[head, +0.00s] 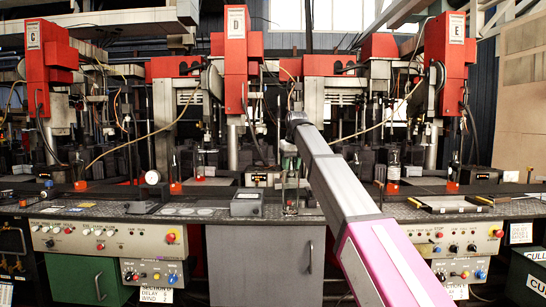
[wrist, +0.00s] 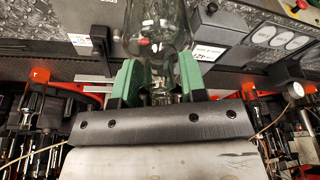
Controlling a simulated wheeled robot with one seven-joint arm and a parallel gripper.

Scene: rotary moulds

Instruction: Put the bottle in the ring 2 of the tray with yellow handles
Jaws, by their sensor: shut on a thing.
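A clear glass bottle (wrist: 158,30) is held between the green fingers of my gripper (wrist: 158,78) in the wrist view. The fingers are shut on it. In the head view my gripper (head: 291,165) is over the middle of the bench, and the arm and fingers largely hide the bottle. A shallow dark-edged tray (head: 447,209) with yellowish handles at its ends lies on the bench at the right, apart from my gripper. Its rings cannot be made out from here.
Similar clear bottles stand on red bases at the right (head: 393,164) and left (head: 199,162). Red-topped machines (head: 236,45) line the back.

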